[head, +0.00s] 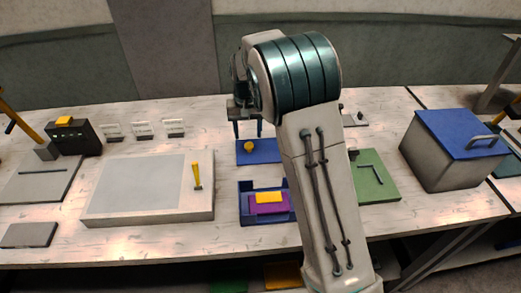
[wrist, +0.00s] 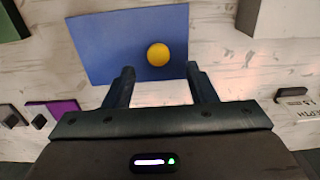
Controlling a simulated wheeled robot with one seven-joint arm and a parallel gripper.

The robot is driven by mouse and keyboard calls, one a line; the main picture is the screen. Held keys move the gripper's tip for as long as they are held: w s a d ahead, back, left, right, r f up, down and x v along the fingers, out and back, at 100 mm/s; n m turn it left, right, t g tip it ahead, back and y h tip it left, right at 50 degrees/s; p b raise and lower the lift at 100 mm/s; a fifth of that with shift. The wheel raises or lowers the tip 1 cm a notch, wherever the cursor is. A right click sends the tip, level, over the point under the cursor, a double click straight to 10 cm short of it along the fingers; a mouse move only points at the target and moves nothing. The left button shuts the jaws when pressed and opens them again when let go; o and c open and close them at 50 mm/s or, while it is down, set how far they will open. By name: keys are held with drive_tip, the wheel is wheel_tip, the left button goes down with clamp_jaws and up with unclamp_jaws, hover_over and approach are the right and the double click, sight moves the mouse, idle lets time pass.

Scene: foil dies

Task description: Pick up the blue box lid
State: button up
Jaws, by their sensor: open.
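The blue box lid (head: 268,157) is a flat blue plate with a round yellow knob (head: 249,146), lying on the table behind the open blue box (head: 243,214). The box holds a purple piece (head: 272,209) and a yellow piece (head: 269,197). My gripper (head: 247,133) is open and empty above the lid. In the wrist view the lid (wrist: 105,42) fills the upper middle, and its knob (wrist: 158,54) sits just beyond my open fingertips (wrist: 159,72), in line with the gap between them. My arm hides part of the box and lid in the head view.
A pale raised plate (head: 135,180) with a yellow upright handle (head: 197,177) is left of the box. A green plate (head: 375,182) lies right of my arm. A grey bin with a blue top (head: 455,130) stands at right. A black device (head: 75,138) is at left.

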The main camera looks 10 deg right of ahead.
sight(249, 144)
wheel_tip(249, 144, down, 5)
drive_tip(key=shift+d+r+p, duration=0.1)
drive_tip(key=shift+r+p, duration=0.1)
drive_tip(key=shift+p, duration=0.15)
drive_tip(key=c, duration=1)
drive_tip(key=shift+c, duration=0.2)
drive_tip(key=shift+r, duration=0.15)
